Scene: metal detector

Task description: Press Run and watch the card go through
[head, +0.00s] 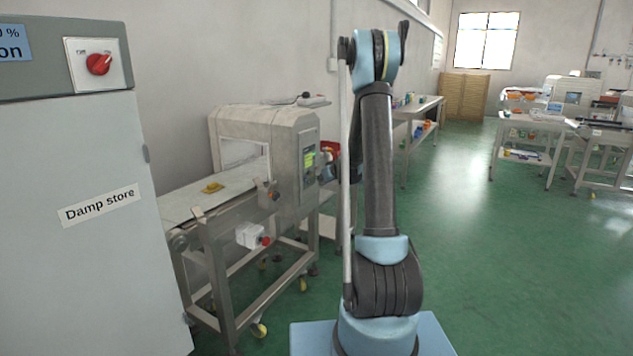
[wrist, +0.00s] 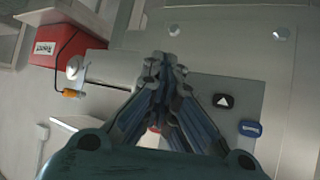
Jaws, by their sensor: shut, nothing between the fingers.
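The metal detector (head: 232,125) is a grey boxy tunnel over a conveyor (head: 178,205). A small yellow card (head: 212,188) lies flat on the belt before the tunnel mouth. My gripper (wrist: 163,62) is shut and empty, its fingertips together in front of the grey control panel (wrist: 205,86). The panel's green display (head: 309,160) shows in the head view. A dark button with a white triangle (wrist: 223,101) and a blue button (wrist: 251,129) are right of my fingers. A red patch shows between the fingers, mostly hidden. I cannot tell whether the fingertips touch the panel.
A red reject box (wrist: 62,54) and an orange-tipped rod (wrist: 74,93) are left of my fingers. A red-knobbed switch box (head: 250,236) hangs below the conveyor. The damp store cabinet (head: 100,165) stands at left. Green floor (head: 470,225) is open at right.

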